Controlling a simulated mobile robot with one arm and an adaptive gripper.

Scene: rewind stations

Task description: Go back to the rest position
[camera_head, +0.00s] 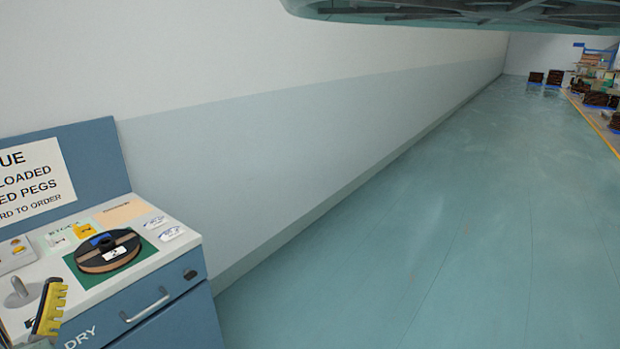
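My gripper does not show in the head view, and I cannot see what it holds, if anything. A blue-grey cabinet (165,326) with a white top stands at the lower left. On its top a dark spool (108,250) with a white label lies flat on a green square. A yellow toothed piece (49,308) stands tilted at the lower left edge. A grey peg (18,292) stands beside it.
A blue board with a white sign (32,180) rises behind the cabinet top. A long pale wall (300,150) runs into the distance. The teal floor (430,230) to the right is clear. Dark stacks (545,78) and shelving stand far off. A dark rounded structure covers the top edge.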

